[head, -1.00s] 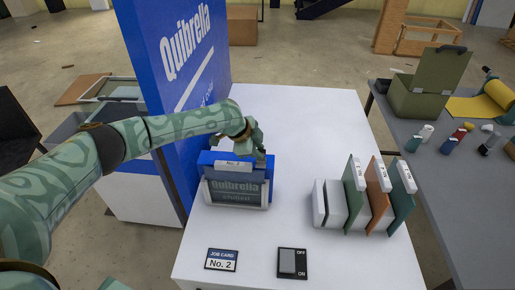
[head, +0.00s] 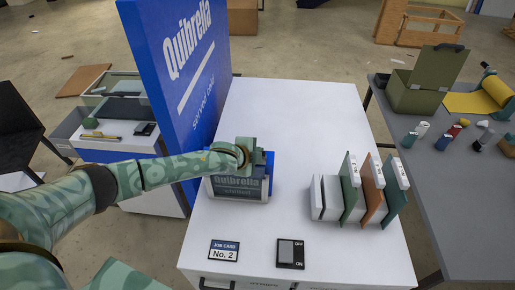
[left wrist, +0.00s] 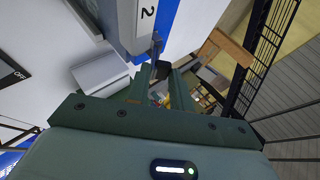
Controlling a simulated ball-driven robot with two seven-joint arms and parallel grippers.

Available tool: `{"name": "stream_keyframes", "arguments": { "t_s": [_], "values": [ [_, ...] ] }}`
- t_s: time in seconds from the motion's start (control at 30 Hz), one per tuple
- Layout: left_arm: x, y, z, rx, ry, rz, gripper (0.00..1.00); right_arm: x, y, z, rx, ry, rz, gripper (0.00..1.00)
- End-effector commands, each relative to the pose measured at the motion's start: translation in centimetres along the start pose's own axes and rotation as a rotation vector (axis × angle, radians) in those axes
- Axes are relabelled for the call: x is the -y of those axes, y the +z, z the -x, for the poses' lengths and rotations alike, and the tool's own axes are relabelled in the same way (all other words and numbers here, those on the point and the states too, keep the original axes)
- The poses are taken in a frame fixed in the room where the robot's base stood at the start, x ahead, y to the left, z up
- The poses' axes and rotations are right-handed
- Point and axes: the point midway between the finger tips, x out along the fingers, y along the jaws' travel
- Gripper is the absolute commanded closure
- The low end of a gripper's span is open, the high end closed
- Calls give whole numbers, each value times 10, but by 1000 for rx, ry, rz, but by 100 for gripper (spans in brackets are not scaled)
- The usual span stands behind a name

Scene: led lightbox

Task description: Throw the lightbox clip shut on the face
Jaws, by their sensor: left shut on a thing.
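My left gripper (left wrist: 156,88) is shut on a small dark piece (left wrist: 162,68) at the box's edge, apparently the clip. Whether the clip is fully against the face is hidden. My right gripper is not in view.
Upright green and orange panels stand in a white rack (head: 325,198) on the right. A "No. 2" job card (head: 224,250) and an ON/OFF switch (head: 290,253) lie in front. The blue sign (head: 180,75) rises behind left. The table's far right is clear.

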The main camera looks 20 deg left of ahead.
Motion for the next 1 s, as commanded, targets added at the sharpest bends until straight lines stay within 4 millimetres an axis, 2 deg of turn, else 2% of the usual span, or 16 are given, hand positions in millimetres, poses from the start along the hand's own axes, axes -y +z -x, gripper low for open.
{"name": "stream_keyframes", "arguments": {
  "t_s": [0.3, 0.83, 0.87, 0.9, 1.0],
  "values": [
    [-10, 0, -1, 0, -124, -53, 100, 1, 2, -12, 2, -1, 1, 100],
    [-10, 0, 0, 2, -151, -67, 100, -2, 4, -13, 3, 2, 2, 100],
    [-10, 0, 0, 3, -151, -67, 73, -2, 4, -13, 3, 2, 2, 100],
    [-10, 0, 0, 2, -151, -67, 62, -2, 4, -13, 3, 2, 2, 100],
    [-10, 0, 0, 2, -150, -67, 60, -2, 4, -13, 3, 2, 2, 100]
  ]
}}
